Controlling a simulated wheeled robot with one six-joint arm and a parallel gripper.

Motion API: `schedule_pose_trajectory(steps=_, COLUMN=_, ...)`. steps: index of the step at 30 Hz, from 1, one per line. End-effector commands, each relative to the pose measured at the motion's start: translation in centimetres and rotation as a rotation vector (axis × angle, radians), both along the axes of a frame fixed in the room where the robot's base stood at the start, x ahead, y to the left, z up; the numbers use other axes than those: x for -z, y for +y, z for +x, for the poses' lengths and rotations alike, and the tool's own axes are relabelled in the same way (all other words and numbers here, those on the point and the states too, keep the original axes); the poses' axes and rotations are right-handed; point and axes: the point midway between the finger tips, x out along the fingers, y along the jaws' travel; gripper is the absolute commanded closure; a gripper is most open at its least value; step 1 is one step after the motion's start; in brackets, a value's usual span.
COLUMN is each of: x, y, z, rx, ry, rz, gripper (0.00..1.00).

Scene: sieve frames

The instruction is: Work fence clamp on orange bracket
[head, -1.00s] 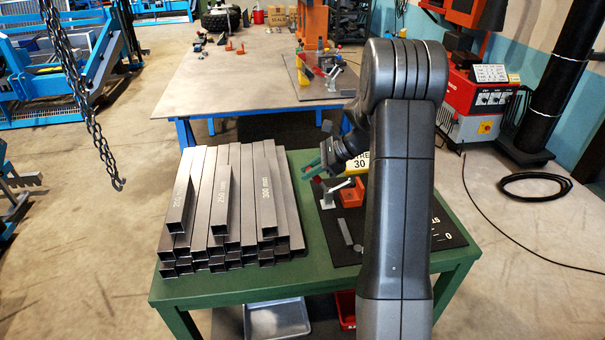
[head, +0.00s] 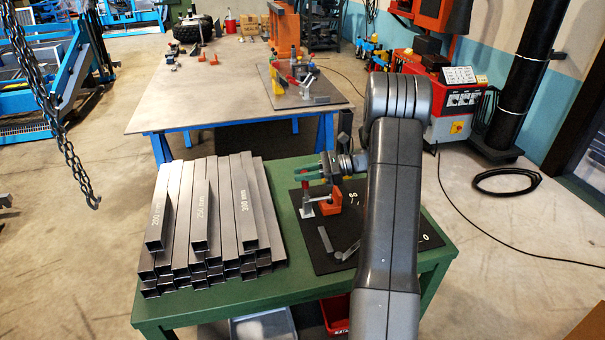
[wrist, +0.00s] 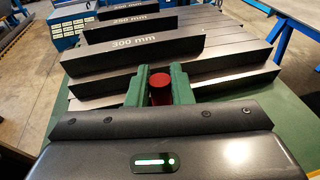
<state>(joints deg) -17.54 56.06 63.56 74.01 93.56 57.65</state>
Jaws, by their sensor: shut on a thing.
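The orange bracket (head: 330,204) stands on the dark mat of the green bench in the head view. The fence clamp (head: 307,208) is a small pale grey piece just left of the bracket. My gripper (head: 303,174) is above the clamp, with its green fingers pointing left. In the wrist view, the green fingers (wrist: 160,90) are shut on a red cylindrical grip (wrist: 160,87), which appears to be the clamp's handle.
Stacked steel tubes (head: 205,220) fill the left of the green bench (head: 200,310), close to my gripper. A grey angled piece (head: 342,246) lies on the black mat (head: 375,225) in front of the bracket. A larger table (head: 200,95) stands behind.

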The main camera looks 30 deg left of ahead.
Motion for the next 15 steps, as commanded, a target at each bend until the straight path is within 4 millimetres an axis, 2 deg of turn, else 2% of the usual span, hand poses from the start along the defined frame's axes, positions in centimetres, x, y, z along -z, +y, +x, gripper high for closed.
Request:
schedule_pose_trajectory(steps=8, x=-0.01, y=-0.07, z=0.08, rx=0.003, ry=0.000, rz=0.001, gripper=1.00)
schedule_pose_trajectory(steps=9, x=0.00, y=-0.07, z=0.08, rx=0.003, ry=0.001, rz=0.001, gripper=0.79)
schedule_pose_trajectory(steps=12, x=0.00, y=-0.06, z=0.08, rx=0.002, ry=0.001, rz=0.001, gripper=0.60)
schedule_pose_trajectory(steps=15, x=0.00, y=-0.05, z=0.06, rx=0.002, ry=0.001, rz=0.000, gripper=0.60)
